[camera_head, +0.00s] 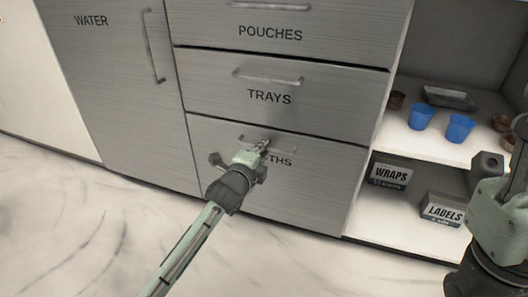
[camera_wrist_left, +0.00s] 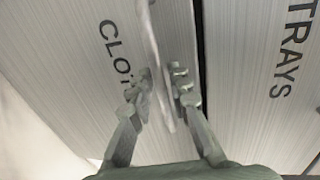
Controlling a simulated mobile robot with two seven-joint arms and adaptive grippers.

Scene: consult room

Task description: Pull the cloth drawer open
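The cloth drawer (camera_head: 225,174) is the lowest grey drawer in the stack, and its front looks flush with the cabinet. Its label is partly hidden by my left gripper (camera_head: 263,146), which is at the bar handle (camera_head: 285,151). In the left wrist view, the handle (camera_wrist_left: 150,35) runs between the two fingertips of my left gripper (camera_wrist_left: 163,85). The drawer front (camera_wrist_left: 70,60) fills the left of that view. Part of my right arm shows at the right edge; its fingers cannot be seen.
The trays drawer (camera_head: 330,95) and pouches drawer (camera_head: 340,45) above are shut. A water door (camera_head: 110,80) is at the left. An open shelf at the right holds blue cups (camera_head: 421,116), a wraps box (camera_head: 390,173) and a labels box (camera_head: 442,210). The pale floor in front is clear.

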